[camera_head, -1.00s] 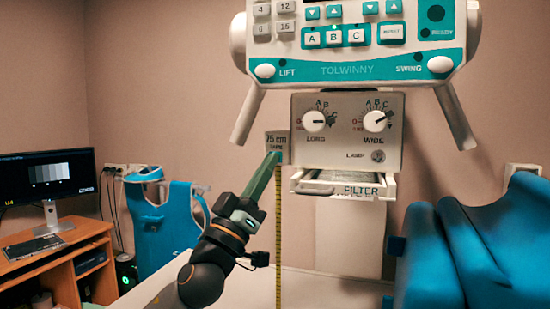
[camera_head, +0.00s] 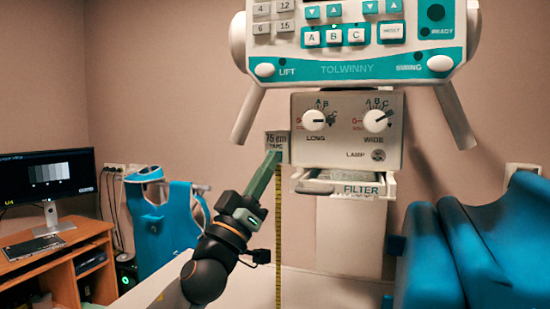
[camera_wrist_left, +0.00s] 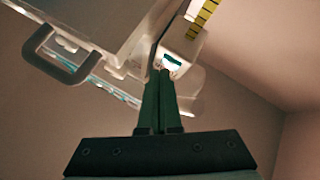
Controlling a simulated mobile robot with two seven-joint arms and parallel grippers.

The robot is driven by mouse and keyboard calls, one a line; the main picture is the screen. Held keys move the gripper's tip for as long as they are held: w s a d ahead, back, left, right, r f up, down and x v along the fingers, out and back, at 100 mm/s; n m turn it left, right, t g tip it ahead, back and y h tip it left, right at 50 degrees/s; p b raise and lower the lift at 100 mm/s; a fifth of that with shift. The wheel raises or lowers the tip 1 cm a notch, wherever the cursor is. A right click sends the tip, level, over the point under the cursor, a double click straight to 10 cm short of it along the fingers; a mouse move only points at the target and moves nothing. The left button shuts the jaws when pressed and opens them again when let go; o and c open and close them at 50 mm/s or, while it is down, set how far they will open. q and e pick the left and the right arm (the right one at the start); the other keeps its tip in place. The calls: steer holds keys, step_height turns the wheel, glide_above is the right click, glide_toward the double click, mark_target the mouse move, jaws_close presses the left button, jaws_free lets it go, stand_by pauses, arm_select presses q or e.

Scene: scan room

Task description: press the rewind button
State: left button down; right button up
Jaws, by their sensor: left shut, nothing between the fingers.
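A small grey tape box (camera_head: 276,141) marked "75 cm TAPE" is fixed to the left side of the lamp housing, and a yellow tape hangs down from it. My left gripper (camera_head: 274,157) is shut and empty, with its green fingertips at the lower front of the box. In the left wrist view the closed fingers (camera_wrist_left: 160,76) point at the box's underside, just short of or touching a small teal button (camera_wrist_left: 172,61) in a bright patch. No label is readable on it, and contact cannot be told. My right gripper is not in view.
The lamp housing (camera_head: 347,132) with two knobs is right of the box, with a filter tray (camera_head: 340,187) below. The teal control panel (camera_head: 345,68) hangs above. A monitor (camera_head: 47,177) stands at the left.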

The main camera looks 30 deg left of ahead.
arm_select(q)
steer(key=shift+w+a, duration=0.1)
steer(key=shift+w, duration=0.3)
stand_by(0.7)
stand_by(0.3)
steer(key=shift+s+d, duration=0.2)
steer(key=shift+s, duration=0.6)
steer(key=shift+h, duration=0.3)
steer(key=s, duration=0.2)
steer(key=s+d, duration=0.1)
steer(key=s, duration=0.2)
steer(key=shift+d, duration=0.1)
steer(key=shift+w, duration=0.1)
